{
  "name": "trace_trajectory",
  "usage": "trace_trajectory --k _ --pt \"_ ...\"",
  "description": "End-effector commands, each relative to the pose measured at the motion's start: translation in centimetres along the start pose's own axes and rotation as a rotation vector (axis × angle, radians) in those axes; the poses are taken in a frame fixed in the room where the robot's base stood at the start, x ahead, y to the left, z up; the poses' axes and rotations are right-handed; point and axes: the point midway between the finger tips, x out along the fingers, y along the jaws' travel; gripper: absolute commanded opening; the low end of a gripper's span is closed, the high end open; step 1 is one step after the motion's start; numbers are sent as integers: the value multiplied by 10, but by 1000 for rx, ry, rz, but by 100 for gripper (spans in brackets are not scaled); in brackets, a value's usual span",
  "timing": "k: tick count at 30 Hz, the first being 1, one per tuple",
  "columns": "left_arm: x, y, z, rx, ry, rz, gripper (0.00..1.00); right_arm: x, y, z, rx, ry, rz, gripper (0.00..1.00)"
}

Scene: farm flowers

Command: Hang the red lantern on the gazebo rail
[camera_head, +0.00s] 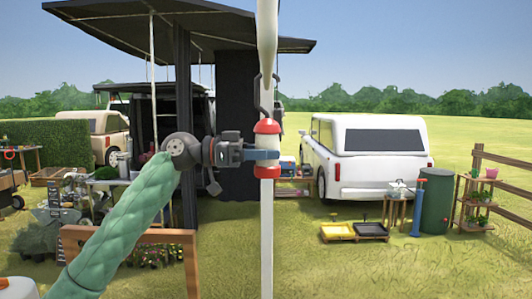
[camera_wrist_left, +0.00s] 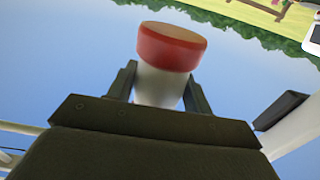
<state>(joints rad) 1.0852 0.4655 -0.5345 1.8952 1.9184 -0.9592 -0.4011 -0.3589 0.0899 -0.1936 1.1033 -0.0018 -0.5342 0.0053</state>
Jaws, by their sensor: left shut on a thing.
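The red lantern (camera_head: 267,127) has red ends, a white middle and a dark wire handle. It is upright in front of a white pole (camera_head: 267,235) in the head view. My left gripper (camera_head: 263,154) is shut on the lantern's white middle. The left wrist view shows a red end (camera_wrist_left: 172,46) and the white body between the fingers (camera_wrist_left: 160,88). The handle rises on both sides of the white gazebo rail (camera_head: 267,35), which looks near end-on. I cannot tell whether the handle rests on it. My right gripper is not in view.
A dark-roofed stall (camera_head: 150,22) with a dark post (camera_head: 184,130) stands behind my left arm. A wooden frame (camera_head: 130,235) is below the arm. A white car (camera_head: 370,155), yellow tray (camera_head: 337,231) and green barrel (camera_head: 436,203) are right of the pole. Grass at front right is clear.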

Motion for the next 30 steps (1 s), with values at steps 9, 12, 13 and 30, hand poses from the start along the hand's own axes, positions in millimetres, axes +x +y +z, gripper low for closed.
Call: trace_trajectory --k 9,12,13,30 --pt "0 0 2 0 1 0 30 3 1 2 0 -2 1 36" --pt "0 0 3 0 1 0 30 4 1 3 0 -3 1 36" --pt "0 0 3 0 1 0 30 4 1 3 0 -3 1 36" --pt "0 0 7 -1 -2 1 30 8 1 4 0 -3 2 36"
